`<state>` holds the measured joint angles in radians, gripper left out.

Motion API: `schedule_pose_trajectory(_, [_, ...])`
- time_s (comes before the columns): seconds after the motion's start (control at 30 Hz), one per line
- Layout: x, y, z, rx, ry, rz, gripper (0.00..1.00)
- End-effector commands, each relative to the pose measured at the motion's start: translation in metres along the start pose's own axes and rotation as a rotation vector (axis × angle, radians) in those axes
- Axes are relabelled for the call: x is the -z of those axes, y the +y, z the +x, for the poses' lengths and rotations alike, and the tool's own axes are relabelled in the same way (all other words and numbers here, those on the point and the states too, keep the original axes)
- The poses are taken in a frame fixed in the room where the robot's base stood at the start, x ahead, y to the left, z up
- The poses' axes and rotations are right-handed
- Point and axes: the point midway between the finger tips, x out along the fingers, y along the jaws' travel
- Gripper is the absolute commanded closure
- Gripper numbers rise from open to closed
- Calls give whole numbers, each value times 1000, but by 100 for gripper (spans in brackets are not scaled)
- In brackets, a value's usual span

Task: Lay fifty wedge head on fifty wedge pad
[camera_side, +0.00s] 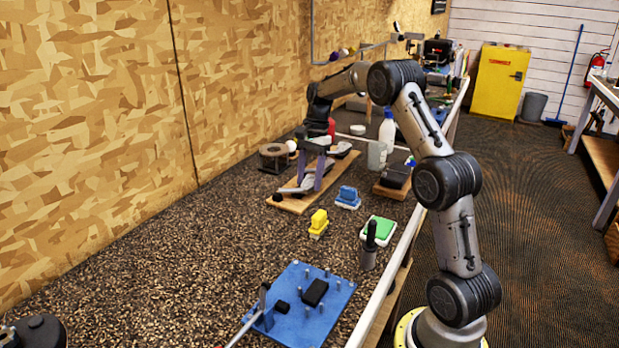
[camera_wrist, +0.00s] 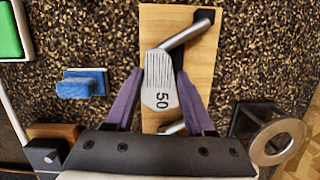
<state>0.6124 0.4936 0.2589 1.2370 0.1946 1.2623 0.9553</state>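The fifty wedge head, silver with a "50" and grooves on it (camera_wrist: 160,72), lies between the two purple fingers of my gripper (camera_wrist: 160,85) in the wrist view. Its hosel reaches to the upper right over a black piece on a wooden board (camera_wrist: 190,70). The fingertips stand close along both sides of the head; I cannot tell whether they press on it. In the side view my gripper (camera_side: 312,170) points down at the board (camera_side: 295,203), low over it. I cannot make out which surface is the fifty wedge pad.
A blue brush (camera_side: 348,196), a yellow brush (camera_side: 318,223) and a green-topped pad (camera_side: 380,230) stand in front of the board. A wooden block with a dark top (camera_side: 394,182) is to its right. A round ring holder (camera_side: 275,155) stands close on the left. A blue peg plate (camera_side: 300,305) lies nearest.

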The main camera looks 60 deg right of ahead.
Motion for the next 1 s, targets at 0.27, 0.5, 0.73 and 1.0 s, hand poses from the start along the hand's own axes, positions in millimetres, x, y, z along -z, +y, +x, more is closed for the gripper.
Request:
schedule_pose_trajectory(0.27, [2,3,15,-22,-10,6,17])
schedule_pose_trajectory(0.5, [0,1,-8,-17,-8,5,17])
schedule_pose_trajectory(0.73, [0,-1,-61,-10,-5,5,17])
schedule_pose_trajectory(1.0, [0,-1,-108,-11,-5,4,17])
